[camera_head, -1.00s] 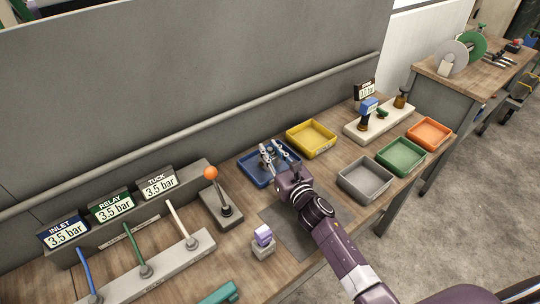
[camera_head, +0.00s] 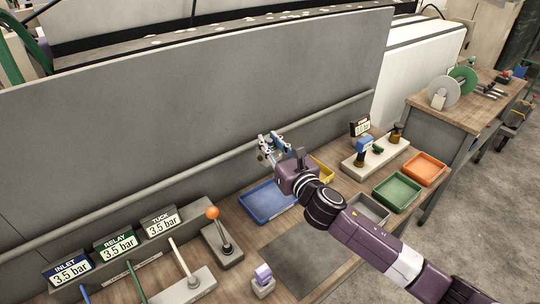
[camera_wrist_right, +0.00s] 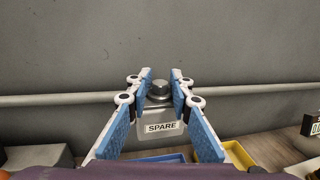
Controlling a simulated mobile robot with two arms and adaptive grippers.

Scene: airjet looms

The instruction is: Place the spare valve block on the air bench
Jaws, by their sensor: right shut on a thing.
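The spare valve block is a grey block labelled SPARE with a round metal knob on top. It shows in the right wrist view (camera_wrist_right: 162,115) between the blue finger pads. My right gripper (camera_head: 271,147) is shut on it and holds it above the blue tray (camera_head: 254,214), in front of the grey panel. The block is mostly hidden by the fingers in the head view. The air bench (camera_head: 236,284) is a wooden top with a dark mat (camera_head: 302,262) in front of the blue tray. My left gripper is not in view.
An orange-knobbed lever (camera_head: 221,238) and a small purple-topped block (camera_head: 263,280) stand left of the mat. Yellow (camera_head: 325,173), grey (camera_head: 368,208), green (camera_head: 397,191) and orange (camera_head: 426,169) trays lie to the right. A rail (camera_head: 190,173) runs along the panel. The mat is clear.

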